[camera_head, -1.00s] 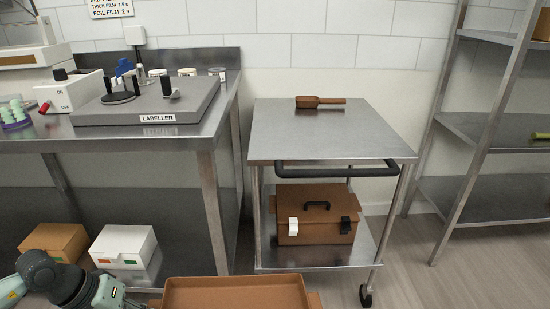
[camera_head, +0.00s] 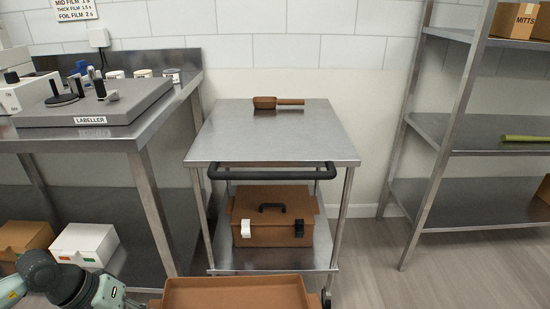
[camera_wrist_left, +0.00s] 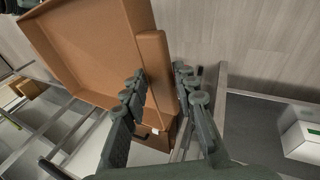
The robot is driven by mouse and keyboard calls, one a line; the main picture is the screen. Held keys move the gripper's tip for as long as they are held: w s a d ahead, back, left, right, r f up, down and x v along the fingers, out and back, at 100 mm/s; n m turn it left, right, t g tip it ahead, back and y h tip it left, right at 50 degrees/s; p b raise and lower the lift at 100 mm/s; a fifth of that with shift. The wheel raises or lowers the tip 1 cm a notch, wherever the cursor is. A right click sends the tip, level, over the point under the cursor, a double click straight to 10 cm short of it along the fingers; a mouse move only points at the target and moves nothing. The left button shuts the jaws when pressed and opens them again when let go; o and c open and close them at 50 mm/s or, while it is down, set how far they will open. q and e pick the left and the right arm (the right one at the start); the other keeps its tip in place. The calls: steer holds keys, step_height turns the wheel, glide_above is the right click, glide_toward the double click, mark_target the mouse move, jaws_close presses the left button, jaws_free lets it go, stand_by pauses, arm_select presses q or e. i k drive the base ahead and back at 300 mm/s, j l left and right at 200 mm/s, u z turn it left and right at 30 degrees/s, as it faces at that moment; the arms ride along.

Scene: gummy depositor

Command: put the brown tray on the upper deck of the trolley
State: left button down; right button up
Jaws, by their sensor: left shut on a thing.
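The brown tray (camera_head: 235,293) shows at the bottom edge of the head view, its near part cut off. It fills the upper left of the left wrist view (camera_wrist_left: 95,45). My left gripper (camera_wrist_left: 163,82) is shut on the tray's brown side handle (camera_wrist_left: 157,70). In the head view my left arm comes in at the bottom left and its fingers are out of frame. The trolley's upper deck (camera_head: 265,145) is ahead of the tray and higher in the picture. My right gripper cannot be made out.
A brown scoop (camera_head: 278,102) lies at the back of the upper deck; the rest of that deck is bare. A black push bar (camera_head: 270,173) runs along its front. A brown case (camera_head: 272,215) stands on the lower deck. The labeller bench (camera_head: 110,130) is left, shelving (camera_head: 455,130) right.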

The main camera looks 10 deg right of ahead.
mark_target(272, 129)
steer(key=l, duration=0.5)
steer(key=k+l, duration=0.15)
steer(key=l, duration=0.8)
steer(key=k, duration=0.05)
